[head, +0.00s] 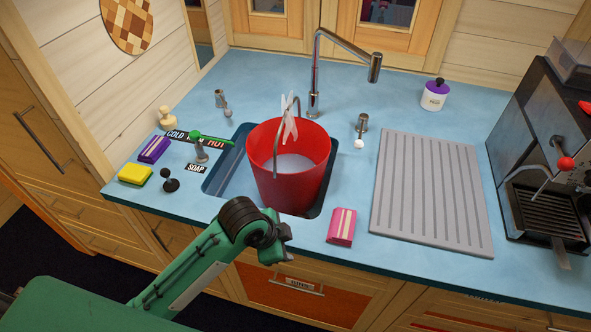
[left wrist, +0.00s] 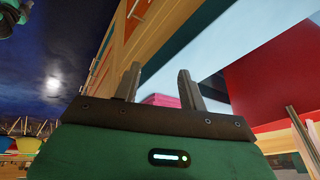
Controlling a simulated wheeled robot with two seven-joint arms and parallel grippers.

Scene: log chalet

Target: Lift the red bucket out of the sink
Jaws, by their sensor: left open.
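The red bucket (head: 315,178) stands upright in the sink (head: 222,176). Its grey wire handle (head: 275,140) is raised, with a pale, clip-like piece (head: 290,120) on it. The bucket's inside looks whitish at the bottom. My left arm reaches to the counter's front edge, just in front of the bucket. Its fingers are hard to make out in the head view. In the left wrist view my left gripper (left wrist: 161,84) is open, its two fingers apart with nothing held between them. A pink shape shows behind them. My right gripper is not in view.
A tall faucet (head: 315,75) stands behind the sink. A pink striped block (head: 341,227) lies right of the sink, near the ribbed drainboard (head: 432,190). A green-handled tap (head: 208,139), purple block (head: 154,150) and yellow sponge (head: 135,174) are at the left. A coffee machine (head: 545,150) stands far right.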

